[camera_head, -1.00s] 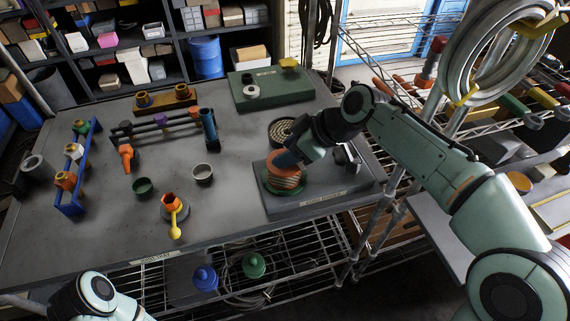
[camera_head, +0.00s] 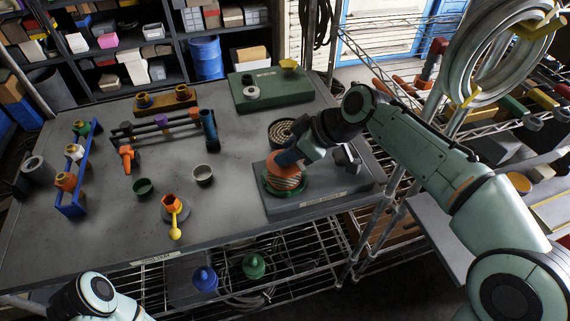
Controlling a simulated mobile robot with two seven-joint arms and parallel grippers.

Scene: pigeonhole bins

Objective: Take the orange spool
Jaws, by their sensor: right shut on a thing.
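The orange spool (camera_head: 284,172) stands in a green round holder (camera_head: 268,188) on a grey raised board at the right front of the table. Its body shows a striped, wound surface below an orange top. My right gripper (camera_head: 287,158) reaches in from the right and is shut on the upper part of the spool, and partly hides it. My left arm shows only at the bottom left edge; its gripper is out of the frame.
A blue rack (camera_head: 76,190) is farther left.

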